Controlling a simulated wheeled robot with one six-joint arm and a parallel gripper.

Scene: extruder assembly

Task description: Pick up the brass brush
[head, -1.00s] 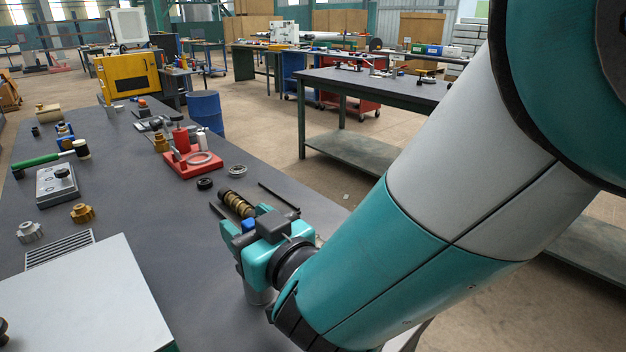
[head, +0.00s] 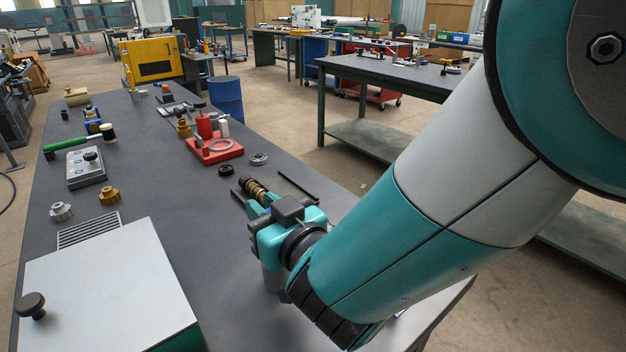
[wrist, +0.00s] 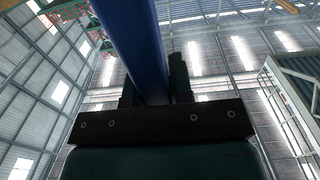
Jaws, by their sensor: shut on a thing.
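My gripper (head: 264,206) is low over the right part of the dark grey table (head: 185,215), its fingers pointing away from the head camera. In the wrist view it (wrist: 155,92) is shut on a long blue bar, which I take for the handle of the brass brush (wrist: 133,38). The bar runs from between the fingers out of the top of the picture. In the head view only a small patch of blue shows at the fingers. A ribbed brass-coloured cylinder (head: 257,189) shows just beyond the fingertips; whether it joins the blue bar I cannot tell.
Thin black bars (head: 298,188) lie on either side of the fingers. A red tray (head: 199,154) with parts and black and grey rings (head: 226,170) are beyond. A white-topped box (head: 105,285) stands at the front left. The wrist view otherwise shows roof and walls.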

